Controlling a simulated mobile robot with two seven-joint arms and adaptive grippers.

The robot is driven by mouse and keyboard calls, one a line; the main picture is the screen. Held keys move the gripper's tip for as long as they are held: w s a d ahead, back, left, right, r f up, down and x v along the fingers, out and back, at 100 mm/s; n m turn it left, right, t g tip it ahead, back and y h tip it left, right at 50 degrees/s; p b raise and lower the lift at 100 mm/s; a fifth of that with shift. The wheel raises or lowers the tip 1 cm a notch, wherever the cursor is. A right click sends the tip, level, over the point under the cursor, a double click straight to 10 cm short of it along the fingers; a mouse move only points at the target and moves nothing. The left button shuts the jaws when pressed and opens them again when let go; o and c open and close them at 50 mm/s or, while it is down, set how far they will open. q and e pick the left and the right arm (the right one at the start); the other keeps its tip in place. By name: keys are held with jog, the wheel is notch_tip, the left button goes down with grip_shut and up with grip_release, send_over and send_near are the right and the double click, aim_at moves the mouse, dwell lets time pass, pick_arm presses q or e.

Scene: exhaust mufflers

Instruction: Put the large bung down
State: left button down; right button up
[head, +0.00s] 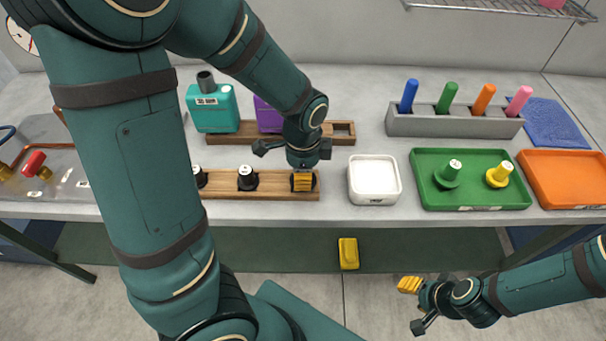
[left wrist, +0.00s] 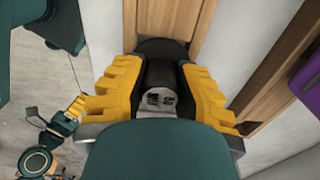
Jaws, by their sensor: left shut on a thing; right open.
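The large bung (left wrist: 160,82) is black with a pale marked end. In the left wrist view it sits between the yellow fingers of my left gripper (left wrist: 158,100), which is shut on it. In the head view my left gripper (head: 303,181) points down over the right end of the front wooden rack (head: 222,196) and hides the bung. The rack also shows under the bung in the left wrist view (left wrist: 202,25). I cannot tell whether bung and rack touch. My right gripper (head: 412,302) is open, in front of the table and away from the rack.
Black bungs (head: 247,178) stand left on the rack. A white tray (head: 374,180) is to its right, then a green tray (head: 432,198) with green and yellow bungs and an orange tray (head: 565,180). A teal bottle (head: 212,108) and rear rack (head: 344,133) stand behind.

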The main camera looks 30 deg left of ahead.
pick_arm(q)
jog(key=shift+r, duration=0.1)
jog(key=shift+s, duration=0.1)
jog(key=shift+f+b, duration=0.35)
jog(key=shift+f, duration=0.15)
jog(key=c, duration=0.9)
grip_release()
jog(key=shift+o, duration=0.2)
jog(key=shift+r, duration=0.1)
jog(key=shift+r+p, duration=0.55)
notch_tip(320, 180, up, 12)
jog(key=p, duration=0.3)
jog(key=shift+f+p, duration=0.15)
jog(key=shift+p, duration=0.25)
